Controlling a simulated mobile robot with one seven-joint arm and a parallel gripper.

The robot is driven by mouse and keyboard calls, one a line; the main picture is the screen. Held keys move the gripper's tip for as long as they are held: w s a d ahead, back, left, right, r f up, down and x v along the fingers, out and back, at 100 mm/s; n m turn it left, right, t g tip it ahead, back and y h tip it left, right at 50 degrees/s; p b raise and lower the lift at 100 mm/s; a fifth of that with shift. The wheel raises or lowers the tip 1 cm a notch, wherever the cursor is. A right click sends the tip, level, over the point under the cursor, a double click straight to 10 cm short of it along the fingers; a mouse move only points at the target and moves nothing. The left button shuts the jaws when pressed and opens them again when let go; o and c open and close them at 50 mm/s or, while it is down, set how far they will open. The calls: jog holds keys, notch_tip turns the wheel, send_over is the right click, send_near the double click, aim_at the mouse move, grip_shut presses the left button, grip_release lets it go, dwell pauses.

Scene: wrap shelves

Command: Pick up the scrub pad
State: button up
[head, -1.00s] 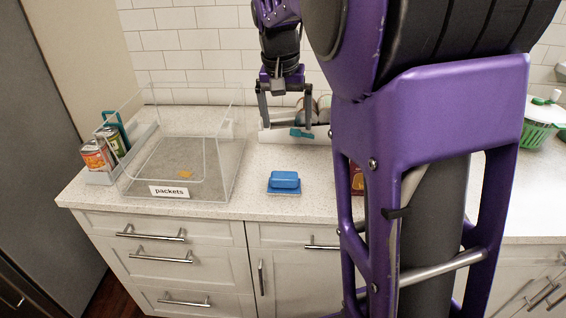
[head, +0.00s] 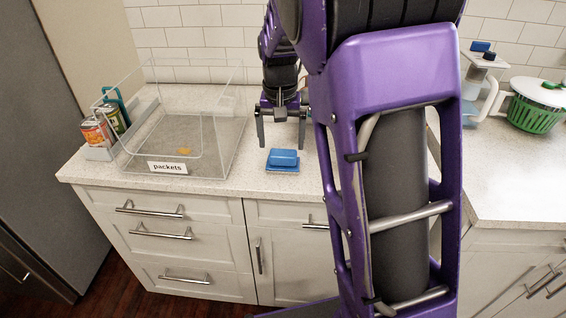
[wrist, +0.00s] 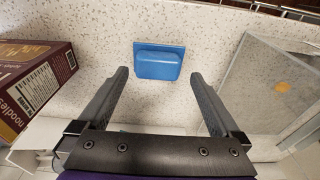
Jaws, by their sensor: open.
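The scrub pad (head: 283,158) is a blue block with a thin flat base, lying on the pale speckled counter near its front edge. In the wrist view the blue scrub pad (wrist: 158,62) lies just beyond my fingertips, centred between them. My gripper (head: 281,142) is open and empty, behind the pad in the head view. In the wrist view both fingers of my gripper (wrist: 158,78) are spread wider than the pad, which is not between them. My arm hides part of the counter to the right.
A clear bin labelled "packets" (head: 166,168) stands left of the pad. Cans (head: 95,131) sit in a grey holder at the far left. A noodle box (wrist: 35,80) lies close left in the wrist view. A green-and-white colander (head: 537,112) stands at right.

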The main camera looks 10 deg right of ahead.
aim_at(283, 152)
jog(key=f, duration=0.1)
jog(key=w+f, duration=0.1)
jog(key=f, duration=0.3)
jog(key=shift+w+d+f+b, duration=0.15)
jog(key=shift+d+f+b, duration=0.1)
jog(key=shift+d+b, duration=0.15)
jog(key=c, duration=1.1)
notch_tip(283, 152, up, 10)
jog(key=shift+r+p, duration=0.1)
jog(key=shift+p, duration=0.65)
jog(key=o, duration=0.8)
jog(key=c, duration=0.6)
